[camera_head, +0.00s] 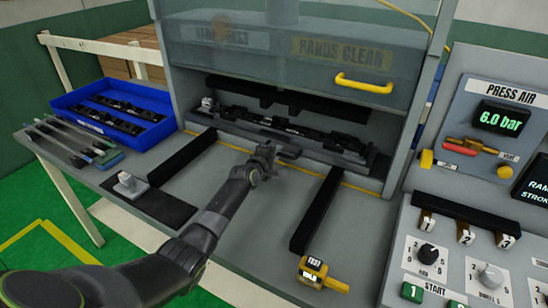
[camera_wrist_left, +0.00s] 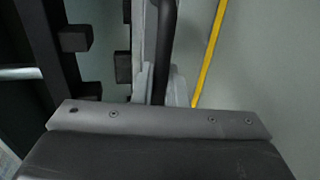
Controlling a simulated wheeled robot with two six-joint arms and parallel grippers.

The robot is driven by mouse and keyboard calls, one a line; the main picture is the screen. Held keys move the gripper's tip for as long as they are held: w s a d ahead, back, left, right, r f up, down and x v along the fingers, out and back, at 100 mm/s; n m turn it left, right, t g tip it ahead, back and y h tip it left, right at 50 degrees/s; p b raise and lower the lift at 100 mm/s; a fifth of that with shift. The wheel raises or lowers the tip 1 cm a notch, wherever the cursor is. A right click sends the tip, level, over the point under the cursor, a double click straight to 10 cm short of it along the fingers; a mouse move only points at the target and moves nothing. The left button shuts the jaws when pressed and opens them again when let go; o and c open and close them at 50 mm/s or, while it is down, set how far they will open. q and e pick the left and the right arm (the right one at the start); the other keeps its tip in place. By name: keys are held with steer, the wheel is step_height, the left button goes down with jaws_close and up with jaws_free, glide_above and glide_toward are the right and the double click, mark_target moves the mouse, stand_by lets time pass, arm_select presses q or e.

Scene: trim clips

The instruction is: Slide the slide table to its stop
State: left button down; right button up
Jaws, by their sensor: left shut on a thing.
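The grey slide table (camera_head: 228,127) sits inside the press opening under the raised clear guard, with a long black trim part (camera_head: 285,127) lying on it. My left gripper (camera_head: 266,160) is at the front edge of the slide table, near its middle. In the left wrist view a dark round bar (camera_wrist_left: 166,35), apparently the slide table's handle, runs between the pale fingers of my left gripper (camera_wrist_left: 163,85), which are shut on it. In the head view the gripper mostly hides this bar. My right gripper is not in view.
Two black rails (camera_head: 183,157) (camera_head: 316,212) run along the bench towards the front. A yellow gauge (camera_head: 320,273) stands at the right rail's front end. A blue tray (camera_head: 115,110) of black clips is at left. The control panel (camera_head: 450,250) is at right.

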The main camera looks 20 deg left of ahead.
arm_select(q)
steer(key=shift+w+r, duration=0.1)
steer(key=shift+r, duration=0.2)
steer(key=c, duration=1.7)
jaws_free()
steer(key=shift+w, duration=0.1)
steer(key=shift+o, duration=0.8)
steer(key=shift+w+d+f, duration=0.1)
steer(key=shift+w+f, duration=0.05)
steer(key=shift+f, duration=0.1)
steer(key=shift+s+r+p, duration=0.1)
steer(key=shift+s+p, duration=0.25)
steer(key=shift+s, duration=0.25)
steer(key=p+v, duration=0.2)
steer(key=v, duration=0.2)
steer(key=shift+s+r, duration=0.1)
steer(key=shift+s, duration=0.25)
steer(key=v, duration=1.1)
steer(key=shift+s+a, duration=0.25)
